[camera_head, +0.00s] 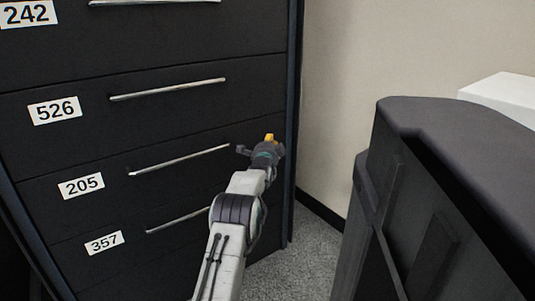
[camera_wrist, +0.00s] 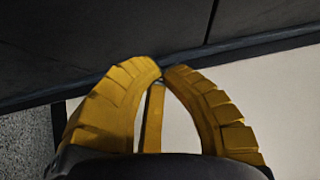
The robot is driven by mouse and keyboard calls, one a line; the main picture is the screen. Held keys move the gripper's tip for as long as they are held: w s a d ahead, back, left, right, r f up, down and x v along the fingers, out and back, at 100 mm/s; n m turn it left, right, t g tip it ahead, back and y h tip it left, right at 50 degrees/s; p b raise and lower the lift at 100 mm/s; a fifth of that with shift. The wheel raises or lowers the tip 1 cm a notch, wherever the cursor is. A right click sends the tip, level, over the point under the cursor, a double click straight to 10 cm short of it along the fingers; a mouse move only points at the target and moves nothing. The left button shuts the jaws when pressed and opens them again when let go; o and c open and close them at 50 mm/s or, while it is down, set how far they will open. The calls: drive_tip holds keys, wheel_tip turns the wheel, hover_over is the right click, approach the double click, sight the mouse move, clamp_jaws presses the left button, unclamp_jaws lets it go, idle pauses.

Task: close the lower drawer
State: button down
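A dark cabinet (camera_head: 180,55) with stacked drawers fills the left of the head view. Its lowest visible drawer (camera_head: 128,257), labelled 357, has a thin metal handle (camera_head: 178,221) partly hidden by my arm. The drawer labelled 205 (camera_head: 105,202) is just above it. The visible drawer fronts look about flush with each other. My gripper (camera_head: 269,138) is near the cabinet's right edge, at about the height of the 205 handle in the picture; I cannot tell whether it touches. In the wrist view its yellow fingers (camera_wrist: 160,70) meet at the tips, with nothing seen between them.
A dark, bulky unit (camera_head: 450,190) stands at the right, with a white box (camera_head: 503,90) behind it. A beige wall (camera_head: 365,55) is behind. Grey carpet (camera_head: 305,250) shows in a narrow gap between cabinet and unit. Higher drawers are labelled 526 and 242.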

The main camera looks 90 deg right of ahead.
drive_tip(key=a+p, duration=0.1)
drive_tip(key=a, duration=0.7)
drive_tip(key=shift+w, duration=0.3)
idle(0.3)
